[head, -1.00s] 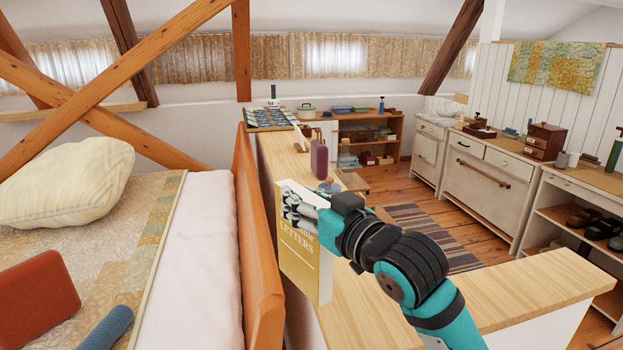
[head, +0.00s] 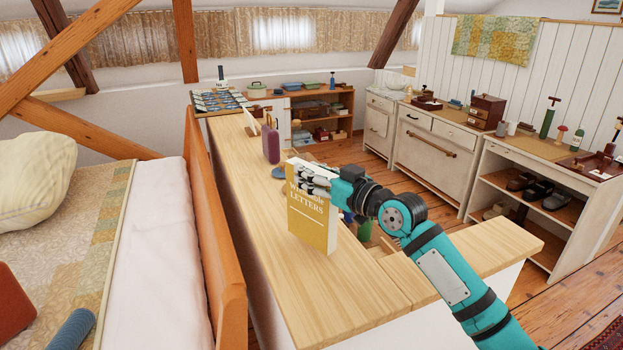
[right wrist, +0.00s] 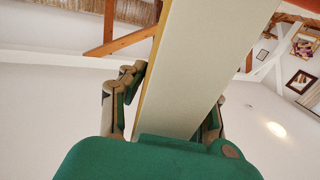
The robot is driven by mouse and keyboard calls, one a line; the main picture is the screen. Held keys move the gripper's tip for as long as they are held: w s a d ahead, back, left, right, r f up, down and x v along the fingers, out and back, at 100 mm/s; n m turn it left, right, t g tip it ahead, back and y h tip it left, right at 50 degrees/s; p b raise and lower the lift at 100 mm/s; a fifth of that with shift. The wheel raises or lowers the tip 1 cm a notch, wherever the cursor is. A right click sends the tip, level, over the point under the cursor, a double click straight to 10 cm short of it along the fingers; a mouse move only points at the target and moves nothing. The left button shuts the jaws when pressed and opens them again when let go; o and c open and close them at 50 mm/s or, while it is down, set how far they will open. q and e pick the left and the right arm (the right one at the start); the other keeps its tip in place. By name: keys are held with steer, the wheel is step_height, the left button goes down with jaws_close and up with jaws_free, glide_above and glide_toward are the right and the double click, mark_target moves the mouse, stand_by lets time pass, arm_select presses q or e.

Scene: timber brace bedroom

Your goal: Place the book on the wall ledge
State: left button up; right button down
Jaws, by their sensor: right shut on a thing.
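The yellow and white book (head: 312,222), with "LETTERS" on its cover, stands upright in my right gripper (head: 314,178). The gripper is shut on its upper part. The book is in front of the light wooden ledge top (head: 262,235) in the head view; I cannot tell whether its lower edge touches the wood. In the right wrist view, the pale book (right wrist: 205,65) runs between the two fingers of the right gripper (right wrist: 168,100). My left gripper is not in view.
A dark red upright object (head: 271,143) and a small blue item (head: 279,172) stand farther along the ledge. Patterned items (head: 218,100) lie at its far end. The bed's orange headboard (head: 215,245) borders it on the left. The near ledge is clear.

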step_height(320, 180, down, 2)
steer(key=shift+f, duration=0.2)
steer(key=c, duration=1)
jaws_free()
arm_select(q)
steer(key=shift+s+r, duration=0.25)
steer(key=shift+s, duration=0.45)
arm_select(e)
steer(key=shift+o, duration=0.2)
arm_select(q)
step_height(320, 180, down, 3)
steer(key=b, duration=0.3)
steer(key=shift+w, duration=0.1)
arm_select(e)
steer(key=v, duration=1.2)
